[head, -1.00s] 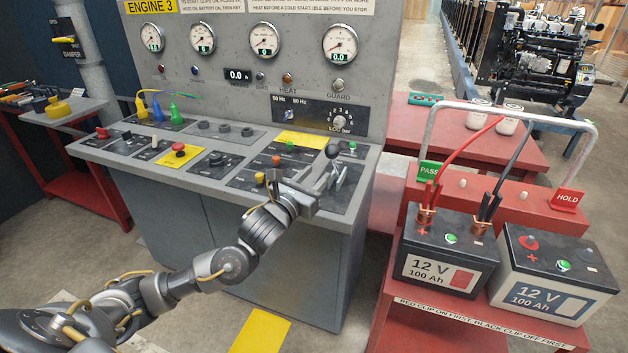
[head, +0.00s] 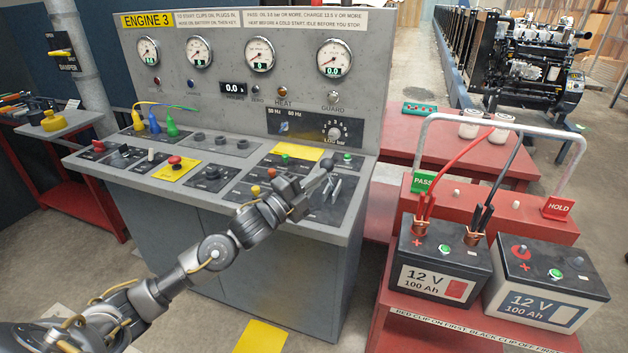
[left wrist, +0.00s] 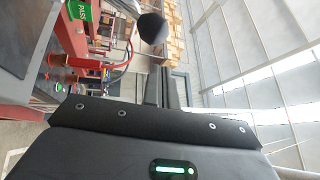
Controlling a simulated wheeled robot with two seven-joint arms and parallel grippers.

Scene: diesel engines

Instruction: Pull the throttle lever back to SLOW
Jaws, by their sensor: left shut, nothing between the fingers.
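The throttle lever's dark ball knob (head: 327,163) stands at the right end of the grey engine console (head: 232,263). My left gripper (head: 316,183) is shut and empty, with its fingertips just below and left of the knob in the head view. The lever's shaft is largely hidden by the fingers. In the left wrist view the black knob (left wrist: 153,28) shows just beyond the tips of the closed fingers (left wrist: 160,88). I cannot tell whether fingers and lever touch. The SLOW marking cannot be read. My right gripper is out of view.
Silver levers (head: 334,190) stand close to the gripper. Buttons and a yellow plate (head: 297,151) lie behind and left of it. Open floor lies in front.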

